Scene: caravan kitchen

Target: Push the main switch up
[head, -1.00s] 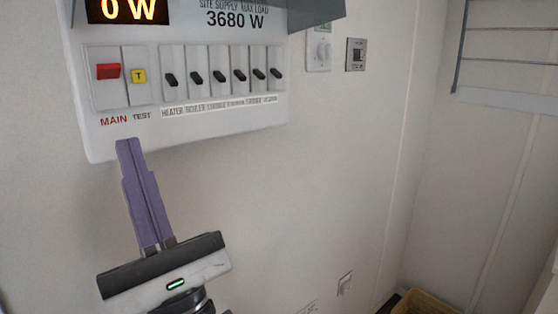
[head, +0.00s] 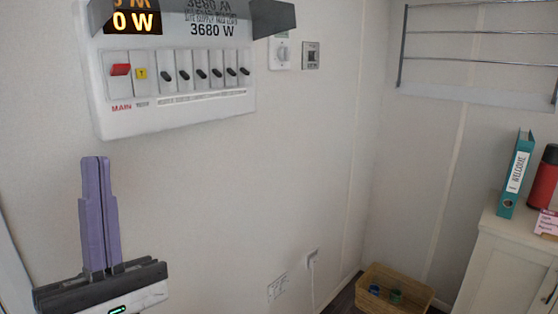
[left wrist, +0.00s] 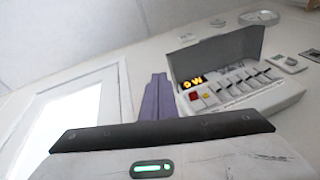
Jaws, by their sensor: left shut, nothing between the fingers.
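The main switch (head: 120,70) is a small red lever at the left end of the white switch panel (head: 165,118), above the red word MAIN. Its red lever sits in the upper half of its plate; I cannot tell for sure whether it is up or down. My left gripper (head: 95,160) is shut and empty, its purple fingers pointing up, below the panel's lower left part and apart from the switch in the picture. In the left wrist view, the fingers (left wrist: 157,78) stand left of the panel and the red switch (left wrist: 194,97). My right gripper is not in view.
A yellow test switch (head: 141,74) and several black-lever breakers (head: 202,73) sit right of the main switch. The display (head: 133,22) reads 0 W. A grey cover (head: 215,10) juts above. A basket (head: 400,288) and cabinet (head: 505,255) stand at right.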

